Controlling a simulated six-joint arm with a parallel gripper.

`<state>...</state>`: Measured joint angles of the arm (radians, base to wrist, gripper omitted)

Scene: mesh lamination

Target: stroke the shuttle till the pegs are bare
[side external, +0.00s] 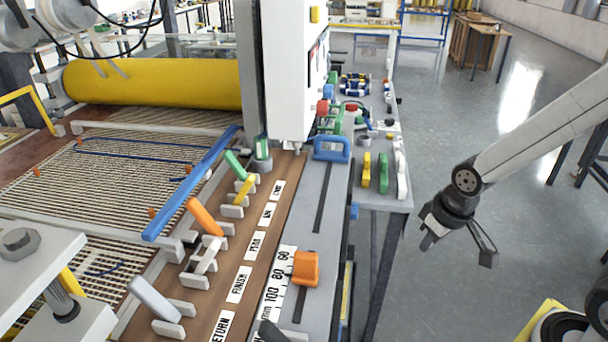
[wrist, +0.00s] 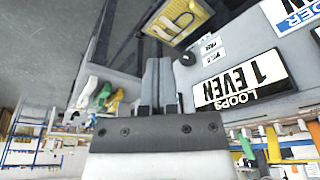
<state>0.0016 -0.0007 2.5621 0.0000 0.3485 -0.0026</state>
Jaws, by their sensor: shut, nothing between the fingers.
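My gripper (side external: 428,240) hangs at the right over open floor, right of the bench and clear of it. In the wrist view its two fingers (wrist: 160,82) are together, with nothing between them. A blue handle (side external: 332,150) stands at the far end of a grey slotted rail, and an orange block (side external: 305,268) sits on the near part beside a number scale. I cannot tell for certain which of these is the shuttle. A plate (wrist: 241,86) reading "LOOPS 1 EVEN" shows in the wrist view.
Coloured levers (side external: 205,217) line a brown strip (side external: 255,225) with labels such as FINISH and RUN. A yellow roll (side external: 150,82) and a mesh bed lie left. Yellow, green and white pieces (side external: 383,172) stand on the side shelf. Open floor lies around my gripper.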

